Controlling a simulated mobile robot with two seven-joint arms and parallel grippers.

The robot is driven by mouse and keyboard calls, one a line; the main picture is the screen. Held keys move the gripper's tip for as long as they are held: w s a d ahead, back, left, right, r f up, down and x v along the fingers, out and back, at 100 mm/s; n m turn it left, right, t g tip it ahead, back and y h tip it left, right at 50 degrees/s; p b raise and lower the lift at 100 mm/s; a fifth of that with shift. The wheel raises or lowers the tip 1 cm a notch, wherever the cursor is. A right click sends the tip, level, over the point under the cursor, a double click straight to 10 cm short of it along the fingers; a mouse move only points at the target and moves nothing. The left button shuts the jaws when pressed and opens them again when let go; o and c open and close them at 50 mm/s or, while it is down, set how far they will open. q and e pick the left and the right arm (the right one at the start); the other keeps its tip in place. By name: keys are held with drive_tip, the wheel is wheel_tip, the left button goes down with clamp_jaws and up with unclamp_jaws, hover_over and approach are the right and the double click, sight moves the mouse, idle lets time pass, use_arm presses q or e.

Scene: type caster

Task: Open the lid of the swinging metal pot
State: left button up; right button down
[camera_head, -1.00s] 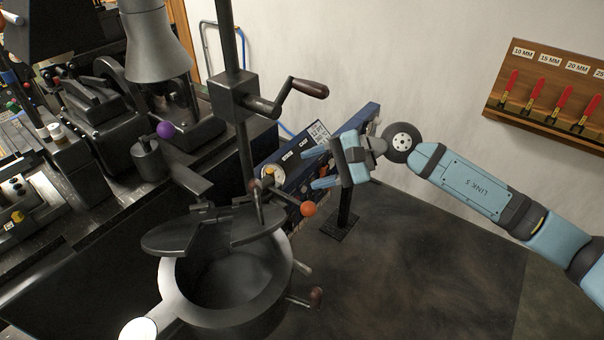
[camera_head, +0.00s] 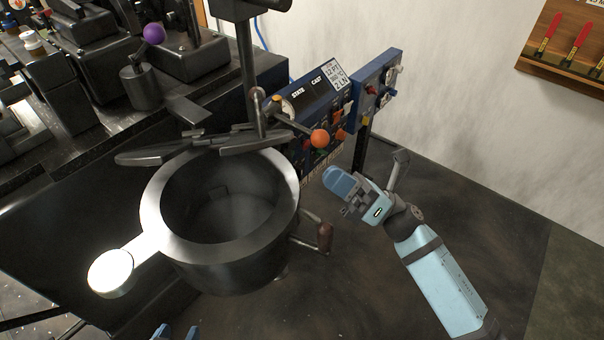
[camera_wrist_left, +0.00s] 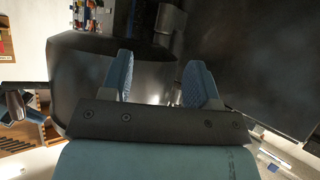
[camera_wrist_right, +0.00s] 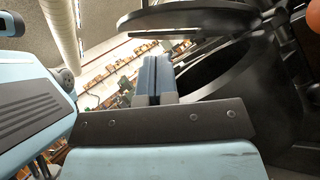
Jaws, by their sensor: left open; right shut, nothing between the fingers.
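The dark metal pot (camera_head: 225,262) stands in the centre of the head view, its round mouth uncovered toward me. Its lid, in two flaps (camera_head: 160,153), is raised at the pot's back rim below a vertical post. In the right wrist view the lid (camera_wrist_right: 190,17) stands above the pot's opening (camera_wrist_right: 215,70). My right gripper (camera_head: 338,183) is shut and empty, to the right of the pot and apart from it. My left gripper (camera_head: 176,332) shows only its fingertips at the bottom edge, in front of the pot. In the left wrist view its fingers (camera_wrist_left: 160,85) are open and empty.
A crank handle (camera_head: 324,238) juts from the pot's right side, and a white-ended handle (camera_head: 112,272) from its left front. An orange-knobbed lever (camera_head: 319,138) and a blue control panel (camera_head: 322,95) stand behind. A machine bench (camera_head: 70,130) fills the left. Floor at right is clear.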

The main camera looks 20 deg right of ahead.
use_arm(q)
drive_tip(key=shift+f+p, duration=0.25)
drive_tip(key=shift+p, duration=0.3)
use_arm(e)
drive_tip(key=w+a+r+m+t, duration=0.2)
drive_tip(key=w+a+r+m, duration=0.1)
drive_tip(key=w+a+r, duration=0.1)
drive_tip(key=shift+a+h, duration=0.3)
drive_tip(key=shift+a, duration=0.45)
use_arm(q)
wheel_tip(320, 180, up, 7)
drive_tip(key=s+a+p, duration=0.1)
drive_tip(key=p, duration=1.2)
drive_tip(key=shift+a+r+p, duration=0.15)
drive_tip(key=shift+p, duration=0.2)
use_arm(e)
drive_tip(key=w+r+m+t+h, duration=0.1)
drive_tip(key=w+r+m+h, duration=0.3)
drive_tip(key=r+m, duration=0.2)
drive_tip(key=shift+w+d+r+t+h, duration=0.2)
drive_tip(key=shift+t+h, duration=0.1)
drive_tip(key=shift+t, duration=0.1)
use_arm(q)
drive_tip(key=shift+s+r, duration=0.1)
use_arm(e)
drive_tip(key=shift+f, duration=0.1)
